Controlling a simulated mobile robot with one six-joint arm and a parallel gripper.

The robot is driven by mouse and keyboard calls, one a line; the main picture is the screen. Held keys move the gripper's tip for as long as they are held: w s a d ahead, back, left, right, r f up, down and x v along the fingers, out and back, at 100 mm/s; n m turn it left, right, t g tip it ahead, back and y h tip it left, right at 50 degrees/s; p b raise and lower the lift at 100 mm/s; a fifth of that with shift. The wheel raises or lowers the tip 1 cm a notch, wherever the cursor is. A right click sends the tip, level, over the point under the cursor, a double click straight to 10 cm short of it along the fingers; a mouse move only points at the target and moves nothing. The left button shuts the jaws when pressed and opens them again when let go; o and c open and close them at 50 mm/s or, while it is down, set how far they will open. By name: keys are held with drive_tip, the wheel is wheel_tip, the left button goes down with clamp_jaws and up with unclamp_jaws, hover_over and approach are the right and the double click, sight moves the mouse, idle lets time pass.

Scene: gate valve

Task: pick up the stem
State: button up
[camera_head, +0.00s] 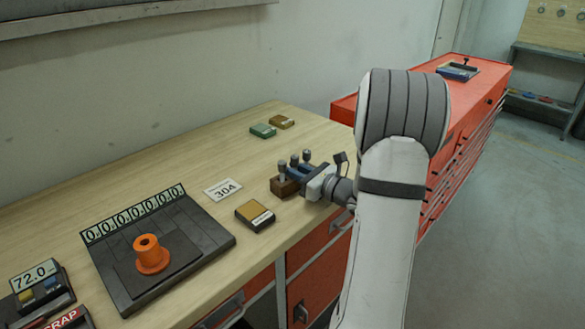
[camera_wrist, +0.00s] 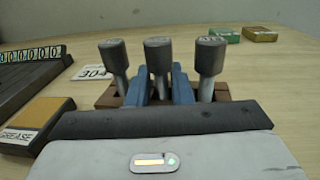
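Three grey-headed stems stand upright in a brown wooden rack (camera_head: 283,187) on the bench. In the wrist view I see the left stem (camera_wrist: 114,56), the middle stem (camera_wrist: 158,55) and the right stem (camera_wrist: 209,56); the same rack (camera_wrist: 108,96) holds their lower ends. My gripper (camera_wrist: 161,82) has blue fingers that reach forward low over the rack, one on each side of the middle stem's shaft. I cannot tell whether they touch it. In the head view my gripper (camera_head: 291,172) comes in from the right at the rack.
A 304 card (camera_head: 223,189) and a grease box (camera_head: 255,215) lie left of the rack. A dark scale (camera_head: 200,235) bears an orange spool-like part (camera_head: 150,254). Green (camera_head: 263,131) and tan (camera_head: 282,122) boxes lie behind. A red cabinet (camera_head: 480,85) stands right.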

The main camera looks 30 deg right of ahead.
clamp_jaws()
